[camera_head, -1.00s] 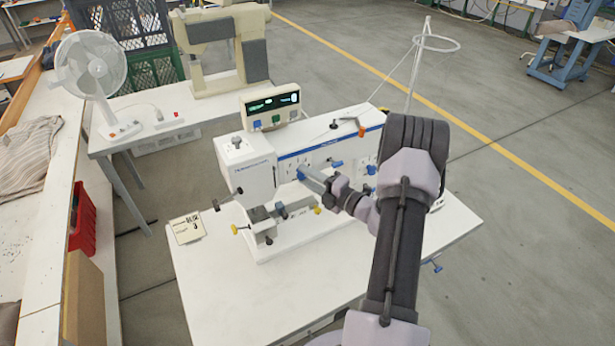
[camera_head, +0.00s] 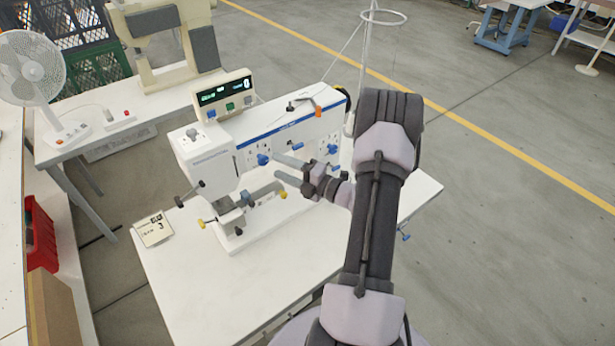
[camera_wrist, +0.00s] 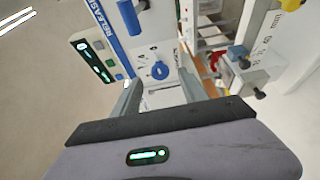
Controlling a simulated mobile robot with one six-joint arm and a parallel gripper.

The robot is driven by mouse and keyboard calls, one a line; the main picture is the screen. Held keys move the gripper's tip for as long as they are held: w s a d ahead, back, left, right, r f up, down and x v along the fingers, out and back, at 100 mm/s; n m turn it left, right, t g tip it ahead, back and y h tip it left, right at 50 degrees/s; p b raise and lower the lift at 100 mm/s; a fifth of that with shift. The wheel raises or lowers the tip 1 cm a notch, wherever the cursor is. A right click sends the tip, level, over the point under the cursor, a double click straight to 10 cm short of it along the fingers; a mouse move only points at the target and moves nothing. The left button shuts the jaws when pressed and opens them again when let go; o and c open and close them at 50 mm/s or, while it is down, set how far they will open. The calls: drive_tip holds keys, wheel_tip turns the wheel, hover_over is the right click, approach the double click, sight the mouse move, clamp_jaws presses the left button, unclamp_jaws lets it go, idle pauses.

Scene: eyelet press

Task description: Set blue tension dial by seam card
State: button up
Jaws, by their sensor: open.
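The blue tension dial (camera_head: 262,159) is on the front face of the white sewing machine (camera_head: 218,160). It faces the wrist camera (camera_wrist: 160,70), with a pale mark on it and printing around it. My gripper (camera_head: 278,161) is open, its two fingers pointing at the dial from the right. In the wrist view the fingers (camera_wrist: 159,84) stand on either side of the space below the dial, with nothing between them. The seam card (camera_head: 153,230) lies on the table's left part; a large 3 shows on it, but its smaller print is unclear.
More blue knobs (camera_head: 332,149) are on the machine face to the right. A clamp with yellow-tipped and blue knobs (camera_head: 230,216) is below the dial. The front of the white table (camera_head: 215,300) is clear.

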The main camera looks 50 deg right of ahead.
drive_tip(key=s+d, duration=0.2)
drive_tip(key=s, duration=1)
drive_tip(key=shift+s, duration=0.4)
